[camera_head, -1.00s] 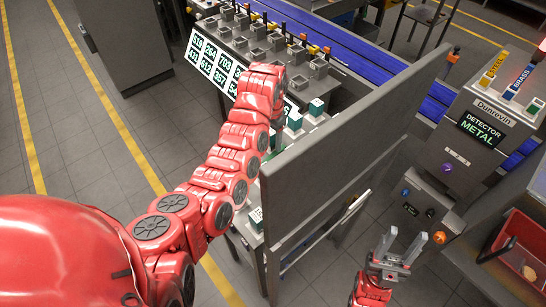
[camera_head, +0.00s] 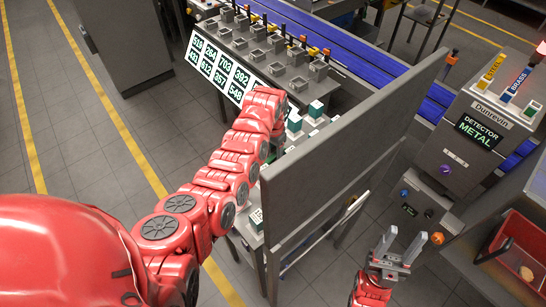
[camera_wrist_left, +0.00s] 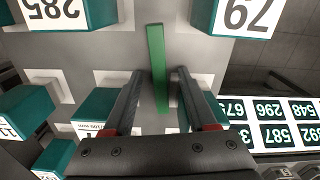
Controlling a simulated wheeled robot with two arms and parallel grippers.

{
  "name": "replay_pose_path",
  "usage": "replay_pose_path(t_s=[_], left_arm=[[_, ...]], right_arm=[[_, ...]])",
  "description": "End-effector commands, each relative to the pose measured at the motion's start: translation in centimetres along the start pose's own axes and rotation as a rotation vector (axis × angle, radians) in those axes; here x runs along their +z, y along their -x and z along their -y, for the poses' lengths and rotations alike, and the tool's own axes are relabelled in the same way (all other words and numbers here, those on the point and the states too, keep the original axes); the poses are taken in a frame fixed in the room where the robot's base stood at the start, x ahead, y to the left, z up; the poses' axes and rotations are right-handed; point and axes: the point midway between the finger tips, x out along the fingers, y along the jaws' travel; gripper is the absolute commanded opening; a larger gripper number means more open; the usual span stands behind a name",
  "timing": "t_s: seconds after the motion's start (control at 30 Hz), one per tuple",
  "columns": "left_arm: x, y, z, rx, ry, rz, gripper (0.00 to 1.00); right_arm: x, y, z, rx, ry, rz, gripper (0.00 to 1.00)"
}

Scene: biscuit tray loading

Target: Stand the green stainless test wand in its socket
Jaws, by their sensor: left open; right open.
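A slim green bar, which looks like the green wand (camera_wrist_left: 157,45), lies on a grey surface among green-and-white numbered blocks in the left wrist view. My left gripper (camera_wrist_left: 160,76) is open above it, with the bar between its two fingers in the picture; I cannot tell how far below it is. In the head view my own red arm hides that gripper and the wand. The detector (camera_head: 470,140) at the right has a green-marked spot (camera_head: 533,108), probably the socket, beside the blue BRASS and yellow STEEL wands. My right gripper (camera_head: 404,250) is open and empty.
A tall grey partition (camera_head: 340,145) stands between my left arm and the detector. Numbered blocks (camera_wrist_left: 68,12) crowd the left gripper. A lit number panel (camera_head: 225,75) and a blue conveyor (camera_head: 340,45) lie beyond. A red bin (camera_head: 520,245) is at right.

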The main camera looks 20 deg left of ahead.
Motion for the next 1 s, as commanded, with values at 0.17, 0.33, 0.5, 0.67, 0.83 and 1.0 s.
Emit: replay_pose_path(t_s=[0.17,0.33,0.5,0.67,0.83,1.0], left_arm=[[0.0,0.0,0.0,0.000,0.000,0.001,0.32],[0.0,0.0,0.0,0.000,-0.001,0.001,0.02],[0.0,0.0,0.0,0.000,-0.001,0.001,0.00],[0.0,0.0,0.0,0.000,-0.001,0.001,0.00],[0.0,0.2,0.0,0.000,-0.001,0.001,0.00],[-0.1,1.1,0.0,-0.002,-0.001,-0.001,0.00]], right_arm=[[0.0,0.0,0.0,0.000,0.000,0.000,0.50],[0.0,0.0,0.0,0.000,0.000,0.000,0.50],[0.0,0.0,0.0,0.000,0.000,0.000,0.50],[0.0,0.0,0.0,0.000,0.000,0.000,0.50],[0.0,0.1,0.0,0.000,0.000,0.000,0.50],[0.1,0.7,0.0,0.000,0.000,0.000,0.50]])
